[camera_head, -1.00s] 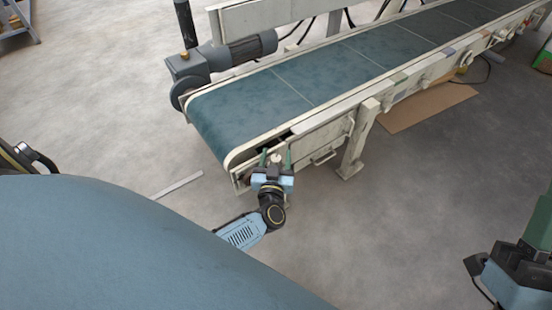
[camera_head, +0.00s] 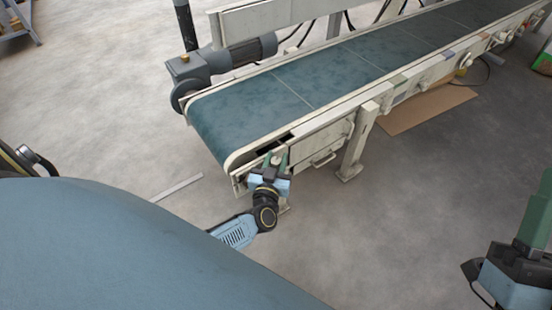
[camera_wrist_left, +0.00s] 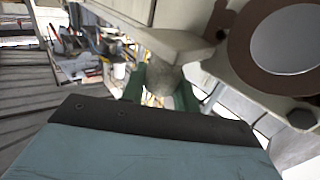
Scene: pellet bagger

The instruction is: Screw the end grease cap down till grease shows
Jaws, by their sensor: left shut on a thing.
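The end grease cap (camera_wrist_left: 163,88) is a small pale, rounded knob under a bracket at the conveyor's near end, seen in the left wrist view. My left gripper (camera_head: 276,160) is at the near corner of the conveyor frame, its green fingers shut around the sides of the cap. In the head view the fingers mostly hide the cap. No grease can be made out. My right gripper (camera_head: 535,220) is at the right edge, away from the conveyor, and only partly in view; its opening cannot be told.
The conveyor's teal belt (camera_head: 245,117) runs up to the right, with a grey drive motor (camera_head: 245,50) on its far side. A support leg (camera_head: 357,145) stands right of my left gripper. Cardboard (camera_head: 425,107) lies beneath. A round brown-rimmed part (camera_wrist_left: 240,45) is near the cap.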

